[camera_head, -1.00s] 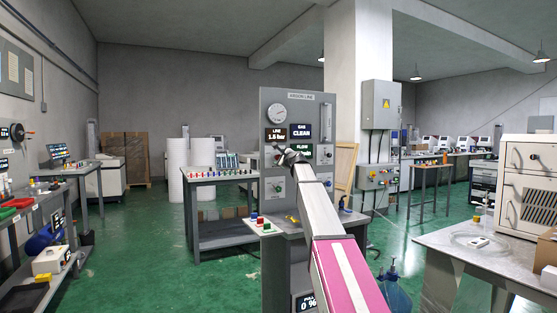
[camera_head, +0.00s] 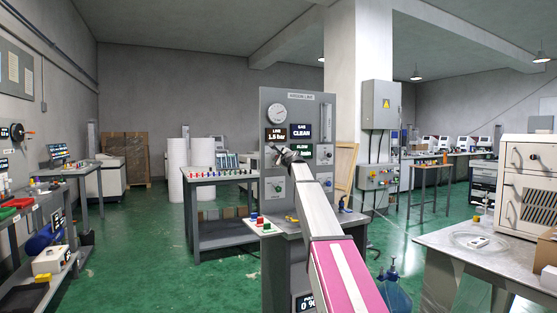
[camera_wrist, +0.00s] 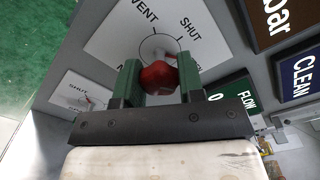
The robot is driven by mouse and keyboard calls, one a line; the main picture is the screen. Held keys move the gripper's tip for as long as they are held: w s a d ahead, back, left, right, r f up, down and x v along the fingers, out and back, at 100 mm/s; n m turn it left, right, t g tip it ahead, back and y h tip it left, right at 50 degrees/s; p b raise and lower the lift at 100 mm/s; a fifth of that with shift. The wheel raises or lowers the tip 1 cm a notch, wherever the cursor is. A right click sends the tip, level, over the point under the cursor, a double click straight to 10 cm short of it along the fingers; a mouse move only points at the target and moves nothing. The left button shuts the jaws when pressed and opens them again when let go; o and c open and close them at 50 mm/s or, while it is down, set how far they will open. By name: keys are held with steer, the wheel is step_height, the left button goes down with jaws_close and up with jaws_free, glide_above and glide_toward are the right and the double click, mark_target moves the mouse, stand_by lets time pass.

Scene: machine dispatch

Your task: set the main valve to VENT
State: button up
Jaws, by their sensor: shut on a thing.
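The main valve is a red knob (camera_wrist: 158,76) on a white dial plate (camera_wrist: 113,38) marked VENT and SHUT in the wrist view. A third label at the plate's lower left is mostly hidden. My gripper (camera_wrist: 158,84) has its two green fingers on either side of the knob and is shut on it. Which mark the knob points to is not clear. In the head view, my gripper (camera_head: 281,153) is at the left part of the grey ARGON LINE panel (camera_head: 293,93) and hides the valve.
A gauge (camera_head: 277,114), a LINE display (camera_head: 275,134) reading 1.5 bar and a GAS display (camera_head: 301,132) surround the valve. Another dial plate (camera_wrist: 75,92) marked SHUT lies near my left finger.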

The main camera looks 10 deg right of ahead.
steer(key=n, duration=1.1)
steer(key=shift+n, duration=0.3)
steer(key=n, duration=1.1)
steer(key=shift+n, duration=0.4)
steer(key=o, duration=0.9)
